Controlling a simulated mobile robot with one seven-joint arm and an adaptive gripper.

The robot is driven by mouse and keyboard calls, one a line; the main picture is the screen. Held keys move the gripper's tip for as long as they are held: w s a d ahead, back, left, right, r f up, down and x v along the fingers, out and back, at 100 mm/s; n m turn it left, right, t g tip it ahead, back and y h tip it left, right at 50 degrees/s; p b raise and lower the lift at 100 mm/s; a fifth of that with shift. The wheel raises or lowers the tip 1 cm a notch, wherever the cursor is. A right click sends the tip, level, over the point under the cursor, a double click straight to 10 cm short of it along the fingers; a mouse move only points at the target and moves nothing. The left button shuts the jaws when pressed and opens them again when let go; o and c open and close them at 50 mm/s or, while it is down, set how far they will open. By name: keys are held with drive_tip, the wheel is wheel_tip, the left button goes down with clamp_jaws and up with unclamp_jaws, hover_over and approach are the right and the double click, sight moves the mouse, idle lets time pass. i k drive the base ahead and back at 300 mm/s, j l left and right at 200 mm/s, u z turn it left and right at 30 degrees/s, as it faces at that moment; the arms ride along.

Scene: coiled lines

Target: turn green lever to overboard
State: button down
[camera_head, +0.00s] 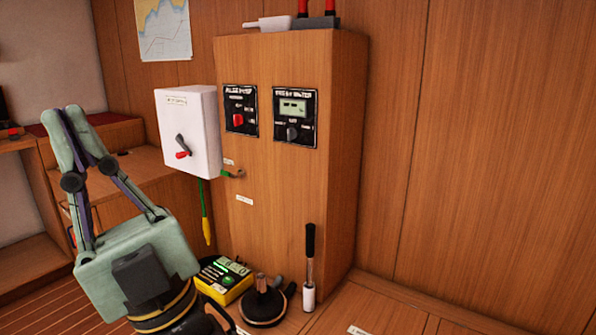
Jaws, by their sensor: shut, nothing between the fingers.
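My gripper (69,112) points upward at the left, in front of the side shelves. Its fingers are together and hold nothing. A small greenish fitting with a brass-coloured end (234,173) sticks out of the wooden cabinet, to the right of the white box; it may be the green lever, but it is too small to be sure. Small labels (244,200) sit near it, and I cannot read them. The gripper is well left of the fitting and apart from it.
A white box (200,125) with a red-tipped switch handle hangs on the wooden cabinet (300,190), with a green-and-yellow cable (206,222) below. Two black panels (295,117) are above. A yellow meter (223,280), a round black-based object (263,305) and a black-handled pump (309,270) stand below.

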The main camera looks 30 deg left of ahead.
sight(222, 173)
drive_tip(key=j+u, duration=0.2)
drive_tip(key=j, duration=0.2)
drive_tip(key=i+j+u, duration=0.25)
drive_tip(key=j+u, duration=0.2)
drive_tip(key=j, duration=0.3)
drive_tip(key=i+j+u, duration=0.25)
drive_tip(key=i+j, duration=0.3)
drive_tip(key=j, duration=0.2)
drive_tip(key=i+j+u, duration=0.15)
drive_tip(key=i+j, duration=0.2)
drive_tip(key=j, duration=0.15)
